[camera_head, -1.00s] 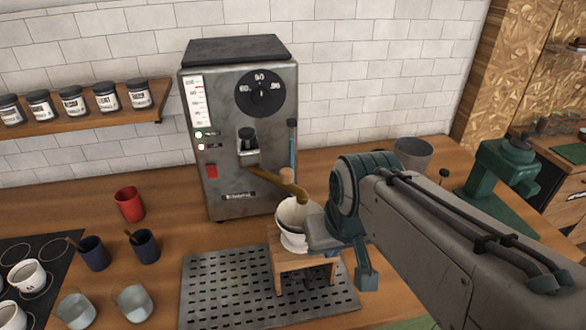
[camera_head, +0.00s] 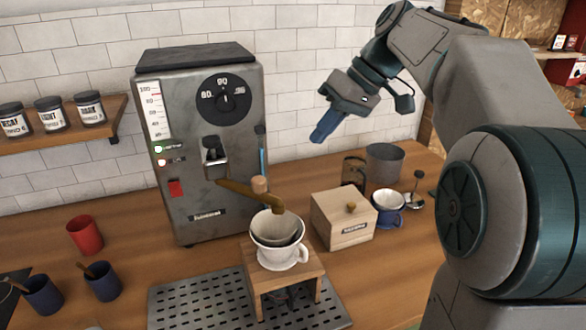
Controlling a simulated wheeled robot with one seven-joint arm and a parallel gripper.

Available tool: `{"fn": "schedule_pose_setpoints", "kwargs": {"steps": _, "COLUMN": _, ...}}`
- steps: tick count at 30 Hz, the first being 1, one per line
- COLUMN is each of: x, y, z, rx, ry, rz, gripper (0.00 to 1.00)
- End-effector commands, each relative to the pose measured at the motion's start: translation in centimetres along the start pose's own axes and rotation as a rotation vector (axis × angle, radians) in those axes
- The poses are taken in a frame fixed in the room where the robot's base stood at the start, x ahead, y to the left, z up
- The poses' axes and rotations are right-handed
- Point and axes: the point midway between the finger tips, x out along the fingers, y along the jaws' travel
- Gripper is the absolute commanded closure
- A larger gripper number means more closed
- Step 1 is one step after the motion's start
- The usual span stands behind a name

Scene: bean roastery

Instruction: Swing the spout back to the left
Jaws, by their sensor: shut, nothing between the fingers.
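The brass spout (camera_head: 248,194) comes out of the front of the grey water machine (camera_head: 200,140) and points right and toward me. Its downturned tip is over the white dripper (camera_head: 277,240), which stands on a small wooden stand (camera_head: 284,273). A short wooden knob (camera_head: 260,185) rises from the spout. My gripper (camera_head: 322,132) is up in the air to the right of the machine, well above the counter and apart from the spout. Its blue fingers are together, with nothing between them, and point down and left.
A wooden box (camera_head: 343,217) with a knob stands right of the dripper. A blue-and-white cup (camera_head: 389,208) and a grey canister (camera_head: 385,164) are further right. A perforated drip tray (camera_head: 190,303) lies under the stand. A red cup (camera_head: 85,236) and dark blue cups are at left.

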Motion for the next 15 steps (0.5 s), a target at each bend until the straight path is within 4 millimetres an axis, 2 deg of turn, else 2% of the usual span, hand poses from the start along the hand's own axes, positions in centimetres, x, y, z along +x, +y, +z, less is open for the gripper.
{"fn": "schedule_pose_setpoints", "kwargs": {"steps": 6, "x": -0.52, "y": 0.39, "z": -1.08, "rx": -0.063, "ry": 0.014, "rz": -0.047, "gripper": 1.0}}
{"fn": "schedule_pose_setpoints", "kwargs": {"steps": 15, "x": -0.69, "y": 0.48, "z": -1.11, "rx": -0.067, "ry": 0.016, "rz": -0.049, "gripper": 1.0}}
